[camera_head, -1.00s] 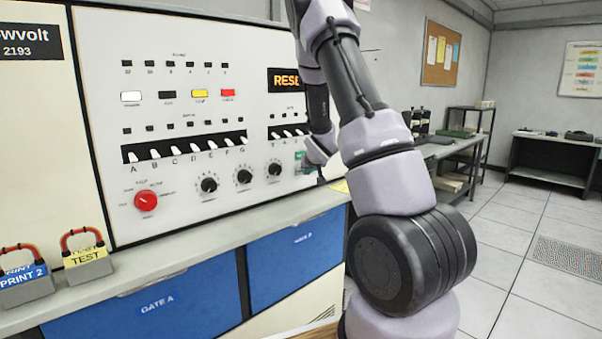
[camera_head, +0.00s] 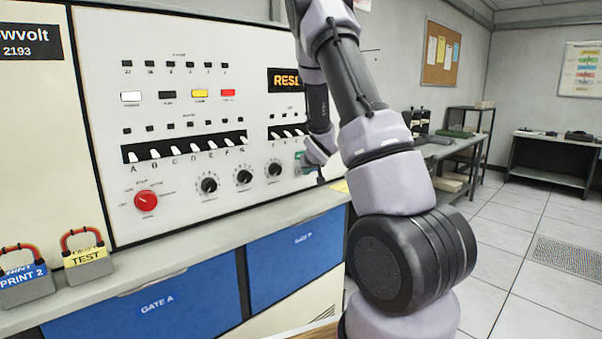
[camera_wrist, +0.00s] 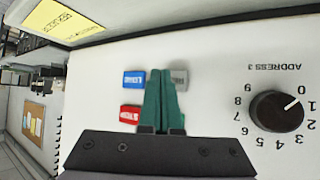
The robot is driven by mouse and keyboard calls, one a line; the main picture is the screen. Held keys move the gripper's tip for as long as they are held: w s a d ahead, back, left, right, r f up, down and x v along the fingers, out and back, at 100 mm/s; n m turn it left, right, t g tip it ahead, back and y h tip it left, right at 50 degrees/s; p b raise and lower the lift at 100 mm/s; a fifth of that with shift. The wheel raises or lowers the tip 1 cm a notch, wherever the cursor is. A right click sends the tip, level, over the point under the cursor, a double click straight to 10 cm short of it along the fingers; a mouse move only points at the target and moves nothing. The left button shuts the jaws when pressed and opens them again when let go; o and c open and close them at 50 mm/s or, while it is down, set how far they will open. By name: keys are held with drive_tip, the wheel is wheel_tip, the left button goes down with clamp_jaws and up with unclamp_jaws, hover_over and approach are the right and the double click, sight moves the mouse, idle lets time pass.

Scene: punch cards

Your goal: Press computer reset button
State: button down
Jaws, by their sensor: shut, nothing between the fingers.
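The computer panel (camera_head: 230,115) is a white upright face with switches, lamps and knobs. A dark display (camera_head: 284,80) on it shows orange letters "RESE", the rest hidden behind my arm. In the wrist view my gripper (camera_wrist: 161,72) has green fingers shut together, empty, at the panel's button group. A grey button (camera_wrist: 180,77) lies just right of the fingertips, partly covered by them. A blue button (camera_wrist: 134,81) and a red button (camera_wrist: 130,112) lie to the left. Their upside-down labels are hard to read. I cannot tell whether the fingertips touch a button.
A black knob (camera_wrist: 277,111) labelled "ADDRESS 3" is to the right of the fingers. A red knob (camera_head: 146,200) and several black knobs sit low on the panel.

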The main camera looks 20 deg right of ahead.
drive_tip(key=shift+w+a, duration=0.15)
drive_tip(key=shift+w, duration=0.2)
drive_tip(key=shift+w+a, duration=0.1)
drive_tip(key=shift+w, duration=0.3)
idle(0.8)
drive_tip(key=shift+s, duration=0.1)
drive_tip(key=shift+s+d, duration=0.25)
drive_tip(key=shift+s, duration=0.45)
drive_tip(key=shift+s+d, duration=0.3)
drive_tip(key=shift+s, duration=0.5)
drive_tip(key=shift+s+d, duration=0.25)
drive_tip(key=shift+s, duration=0.5)
drive_tip(key=shift+s+d, duration=0.3)
drive_tip(key=shift+s, duration=0.5)
drive_tip(key=shift+r, duration=0.1)
